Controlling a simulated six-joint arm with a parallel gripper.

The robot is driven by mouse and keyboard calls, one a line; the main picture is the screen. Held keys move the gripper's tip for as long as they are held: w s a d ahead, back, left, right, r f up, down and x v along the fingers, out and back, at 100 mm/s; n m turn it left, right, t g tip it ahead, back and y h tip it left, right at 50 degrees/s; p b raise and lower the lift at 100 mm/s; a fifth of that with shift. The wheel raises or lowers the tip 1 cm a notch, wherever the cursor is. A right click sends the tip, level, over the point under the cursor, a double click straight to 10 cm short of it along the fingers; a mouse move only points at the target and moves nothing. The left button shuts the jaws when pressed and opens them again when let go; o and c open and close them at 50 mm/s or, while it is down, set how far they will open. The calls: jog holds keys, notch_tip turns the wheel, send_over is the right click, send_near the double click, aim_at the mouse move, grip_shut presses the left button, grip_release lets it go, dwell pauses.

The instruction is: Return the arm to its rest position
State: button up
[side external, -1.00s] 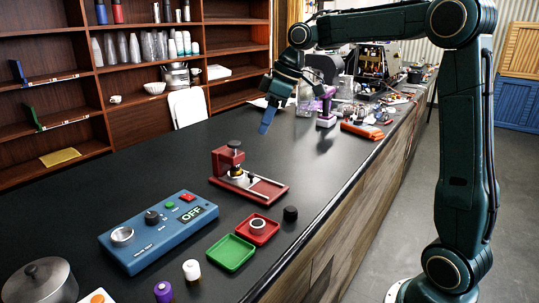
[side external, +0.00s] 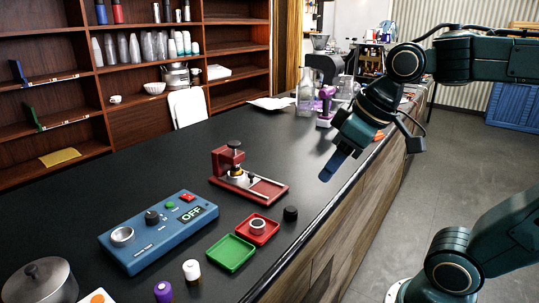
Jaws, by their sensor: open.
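My gripper (side external: 333,165) hangs over the right edge of the black counter in the side external view, clear of everything and with nothing seen in it. Its fingers point down and to the left. Only one blue finger shows clearly, so the gap between the fingers is hidden from this side. My arm reaches in from the right side of the picture, and part of it lies outside the frame.
On the counter (side external: 120,190) stand a red press-like fixture (side external: 262,190), a blue control box (side external: 150,240) reading OFF, a green tray (side external: 231,253), a red tray (side external: 270,231) holding a round part, and a black knob (side external: 290,213). A purple tool (side external: 325,105) stands farther back. The floor at right is open.

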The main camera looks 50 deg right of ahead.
jog(key=s+f+m, duration=0.1)
jog(key=s+f, duration=0.2)
jog(key=s, duration=0.2)
jog(key=shift+d, duration=0.2)
